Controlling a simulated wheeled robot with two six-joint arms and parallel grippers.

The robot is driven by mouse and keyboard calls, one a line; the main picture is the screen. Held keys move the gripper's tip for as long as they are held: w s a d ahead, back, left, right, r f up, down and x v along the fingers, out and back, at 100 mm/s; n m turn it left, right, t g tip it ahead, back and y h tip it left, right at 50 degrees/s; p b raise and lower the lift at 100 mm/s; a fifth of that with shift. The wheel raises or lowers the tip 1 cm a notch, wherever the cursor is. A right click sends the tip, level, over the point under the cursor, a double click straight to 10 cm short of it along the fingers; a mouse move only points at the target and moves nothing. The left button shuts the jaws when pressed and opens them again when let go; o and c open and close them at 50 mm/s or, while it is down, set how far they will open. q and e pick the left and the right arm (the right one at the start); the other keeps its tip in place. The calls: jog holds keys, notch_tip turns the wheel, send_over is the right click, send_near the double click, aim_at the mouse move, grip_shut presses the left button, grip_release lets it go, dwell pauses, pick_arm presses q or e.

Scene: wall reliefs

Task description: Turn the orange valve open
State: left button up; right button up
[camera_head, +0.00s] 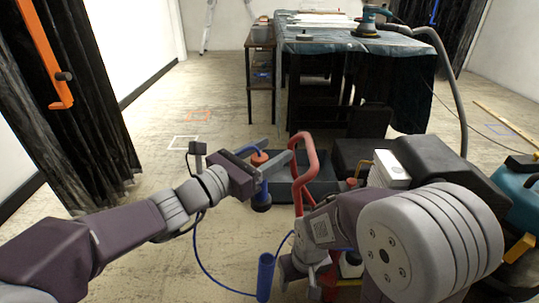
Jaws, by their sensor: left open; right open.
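A small orange part (259,158), which looks like the orange valve, sits on top of a blue upright piece with a dark round foot. My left gripper (279,150) is open, and its two grey fingers reach out on either side of the orange part. I cannot tell whether either finger touches it. The gripper partly hides the valve. My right gripper (302,275) is lower, near the bottom middle, in front of the red frame. It is open and partly hidden by my own arm, and I see nothing between its fingers.
A red tubular handle (308,165) rises just right of the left gripper. A blue cylinder (266,277) with a thin blue hose stands at the bottom. Dark and teal machinery (518,205) fills the right. A covered table (355,48) stands behind.

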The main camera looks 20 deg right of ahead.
aim_at(267, 160)
pick_arm(q)
grip_shut()
jog(key=shift+s+a+m+g+y+p, duration=0.1)
jog(key=shift+s+m+g+y+p, duration=0.35)
jog(key=shift+m+g+p, duration=2.4)
jog(key=shift+s+a+m+g+y+p, duration=0.15)
jog(key=shift+s+m+g+p, duration=0.5)
jog(key=shift+m+g+p, duration=2.25)
jog(key=shift+s+d+m+g+y+p, duration=0.1)
jog(key=shift+s+m+g+y+p, duration=0.65)
jog(key=shift+g+p, duration=3.8)
jog(key=shift+w+m+h, duration=0.2)
jog(key=shift+m+h, duration=0.1)
jog(key=shift+h, duration=0.15)
grip_release()
